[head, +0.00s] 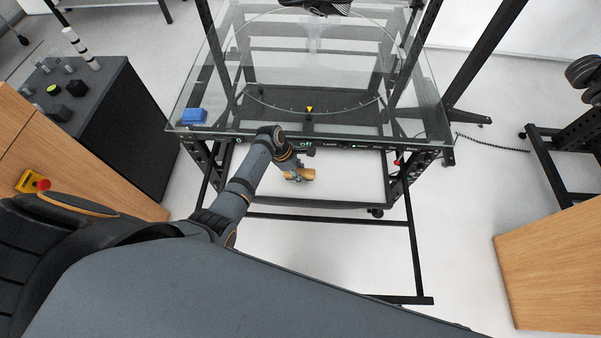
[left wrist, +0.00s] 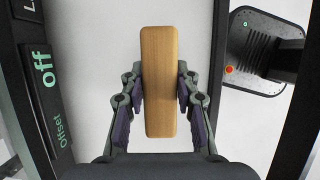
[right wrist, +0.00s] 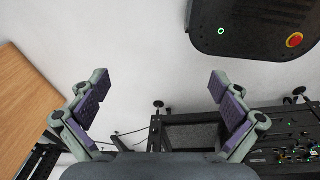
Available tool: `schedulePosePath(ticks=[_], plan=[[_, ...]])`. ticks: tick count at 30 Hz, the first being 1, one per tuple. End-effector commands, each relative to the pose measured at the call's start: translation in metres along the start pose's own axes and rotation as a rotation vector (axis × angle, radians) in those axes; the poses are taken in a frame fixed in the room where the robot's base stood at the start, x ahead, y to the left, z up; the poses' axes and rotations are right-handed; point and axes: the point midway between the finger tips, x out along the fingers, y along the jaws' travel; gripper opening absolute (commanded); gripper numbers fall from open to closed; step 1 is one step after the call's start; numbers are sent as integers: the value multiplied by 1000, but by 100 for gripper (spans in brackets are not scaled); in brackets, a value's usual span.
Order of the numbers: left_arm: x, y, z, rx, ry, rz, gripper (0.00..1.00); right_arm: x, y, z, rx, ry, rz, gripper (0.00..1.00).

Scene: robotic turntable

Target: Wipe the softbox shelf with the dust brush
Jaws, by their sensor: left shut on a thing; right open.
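The dust brush (head: 303,175) shows as a wooden block in the head view, below the front edge of the turntable. My left gripper (head: 294,173) is shut on it. In the left wrist view, the brush's wooden back (left wrist: 160,50) lies between the two fingers of that gripper (left wrist: 160,88); its bristles are hidden. My right gripper (right wrist: 156,87) is open and empty in the right wrist view, and I cannot make it out in the head view. I cannot tell for sure which surface is the softbox shelf.
The turntable's glass top (head: 320,121) spans the upper middle, with a blue block (head: 193,116) at its left front corner. Its black lower frame (head: 330,218) stands under the arm. A dark cabinet (head: 120,130) stands left, a wooden surface (head: 550,260) right.

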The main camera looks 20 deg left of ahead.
Motion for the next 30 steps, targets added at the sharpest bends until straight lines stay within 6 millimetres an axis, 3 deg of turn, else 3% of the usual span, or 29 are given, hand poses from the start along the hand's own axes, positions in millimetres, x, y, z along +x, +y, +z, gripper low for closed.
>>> schedulePosePath(ticks=[9, 18, 30], plan=[[-27, 0, 11, 4, 0, -4, 0, -34, 15, -3, -6, 0, 15, 100], [-49, 1, 19, 10, 0, -6, 0, -60, 14, -6, -5, -1, 12, 100], [-52, 2, 20, 12, 0, -7, 0, -63, 6, -5, -1, -2, 2, 100]])
